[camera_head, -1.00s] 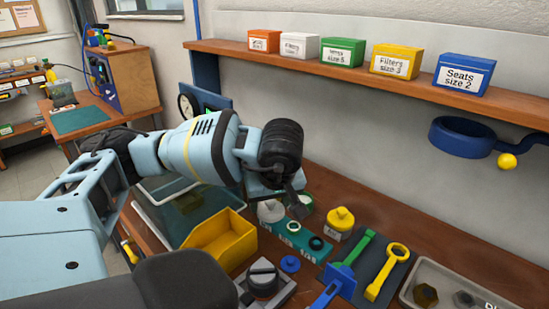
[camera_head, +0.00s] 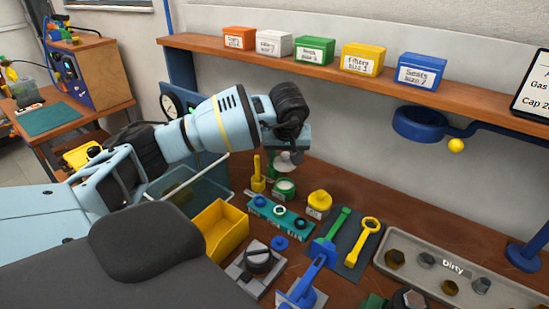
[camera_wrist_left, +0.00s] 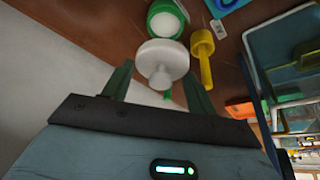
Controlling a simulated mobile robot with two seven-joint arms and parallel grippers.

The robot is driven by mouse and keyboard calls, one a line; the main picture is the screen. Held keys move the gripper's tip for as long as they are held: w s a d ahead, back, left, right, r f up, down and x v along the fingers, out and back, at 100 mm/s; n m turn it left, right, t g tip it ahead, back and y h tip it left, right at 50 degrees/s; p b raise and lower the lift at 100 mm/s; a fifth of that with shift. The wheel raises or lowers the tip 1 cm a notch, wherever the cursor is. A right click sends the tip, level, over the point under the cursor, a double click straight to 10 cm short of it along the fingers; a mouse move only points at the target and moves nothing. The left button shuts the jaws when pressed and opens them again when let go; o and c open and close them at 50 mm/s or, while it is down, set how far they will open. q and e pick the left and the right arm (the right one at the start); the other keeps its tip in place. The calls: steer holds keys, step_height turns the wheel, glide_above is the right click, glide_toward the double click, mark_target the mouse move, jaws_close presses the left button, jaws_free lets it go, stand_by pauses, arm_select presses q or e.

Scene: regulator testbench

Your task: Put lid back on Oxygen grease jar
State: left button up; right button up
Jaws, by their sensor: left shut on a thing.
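The white lid (camera_wrist_left: 162,60) has a round disc and a knob. My left gripper (camera_head: 290,150) is shut on the lid's knob and holds it above the bench; only part of the lid (camera_head: 297,158) shows in the head view. The green grease jar (camera_head: 284,188) stands open on the bench below my left gripper, with pale content in its top. In the left wrist view the jar (camera_wrist_left: 168,19) appears just beyond the lid, and the two are apart. I cannot read the jar's label. My right gripper is not in view.
A yellow brush-like tool (camera_head: 258,178) stands left of the jar, and a yellow pot (camera_head: 319,204) stands to its right. A teal ring holder (camera_head: 263,207) lies in front. A yellow bin (camera_head: 222,232), wrenches on a dark mat (camera_head: 345,255) and a grey tray (camera_head: 420,252) are nearby.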

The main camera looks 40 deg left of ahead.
mark_target(286, 163)
arm_select(q)
steer(key=shift+w, duration=0.2)
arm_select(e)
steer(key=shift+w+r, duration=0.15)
arm_select(q)
steer(key=shift+f, duration=0.15)
steer(key=shift+f+b, duration=0.9)
steer(key=shift+f, duration=1.85)
steer(key=shift+f+b, duration=0.3)
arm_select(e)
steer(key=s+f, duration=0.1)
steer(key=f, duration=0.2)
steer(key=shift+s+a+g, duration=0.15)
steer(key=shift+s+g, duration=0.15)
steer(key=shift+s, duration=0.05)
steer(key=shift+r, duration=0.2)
arm_select(q)
steer(key=shift+f, duration=0.15)
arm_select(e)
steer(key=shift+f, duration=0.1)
